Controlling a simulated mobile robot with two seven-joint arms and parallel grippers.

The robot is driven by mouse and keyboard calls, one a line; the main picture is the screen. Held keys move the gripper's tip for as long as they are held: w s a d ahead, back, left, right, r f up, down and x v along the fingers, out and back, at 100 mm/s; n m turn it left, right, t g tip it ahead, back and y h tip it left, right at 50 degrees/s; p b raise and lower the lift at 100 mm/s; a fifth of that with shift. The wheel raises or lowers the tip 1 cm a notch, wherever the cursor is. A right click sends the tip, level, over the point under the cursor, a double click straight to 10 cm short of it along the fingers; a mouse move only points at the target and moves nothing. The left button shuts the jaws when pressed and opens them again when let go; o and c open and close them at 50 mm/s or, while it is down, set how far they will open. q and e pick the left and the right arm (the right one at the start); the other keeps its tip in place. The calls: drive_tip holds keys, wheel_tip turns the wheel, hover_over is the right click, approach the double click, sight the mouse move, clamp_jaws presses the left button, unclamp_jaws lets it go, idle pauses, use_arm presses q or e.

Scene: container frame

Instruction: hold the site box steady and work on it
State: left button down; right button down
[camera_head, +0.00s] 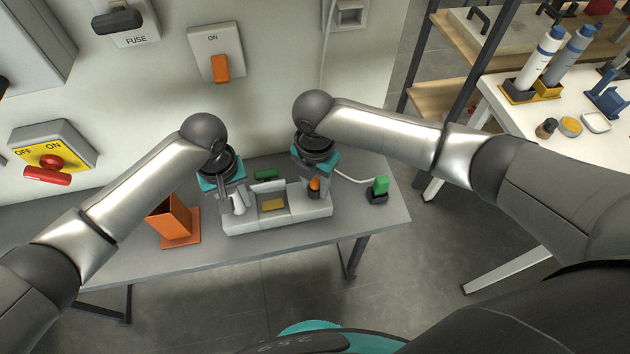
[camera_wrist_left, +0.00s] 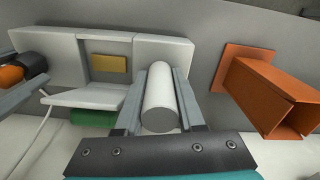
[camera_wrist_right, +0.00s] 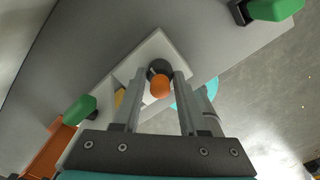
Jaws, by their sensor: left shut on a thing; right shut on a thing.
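The site box (camera_head: 277,216) is a light grey box on the grey table, with a yellow piece (camera_head: 273,204) in its middle recess. Its pale flap (camera_wrist_left: 85,97) stands open at one side of the recess. A white cylinder (camera_wrist_left: 160,98) rises from its left end, and my left gripper (camera_wrist_left: 158,88) is shut on it. A black knob with an orange top (camera_wrist_right: 160,85) is at its right end, and my right gripper (camera_wrist_right: 158,88) is shut on it. In the head view both arms reach down over the box, partly hiding its ends.
An orange open holder (camera_head: 173,222) stands left of the box. A green-topped plug piece (camera_head: 380,186) with a white cable is at right. Another green piece (camera_head: 265,174) lies behind the box. Wall switches (camera_head: 216,54) are above. A white table (camera_head: 560,130) stands at far right.

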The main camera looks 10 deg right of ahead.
use_arm(q)
drive_tip(key=shift+r, duration=0.1)
use_arm(e)
drive_tip(key=shift+m, duration=0.4)
drive_tip(key=m, duration=0.5)
drive_tip(key=shift+m, duration=0.3)
drive_tip(key=m, duration=1.2)
drive_tip(key=shift+m, duration=0.3)
drive_tip(key=m, duration=0.3)
drive_tip(key=shift+m, duration=1.9)
drive_tip(key=shift+c, duration=2.2)
unclamp_jaws()
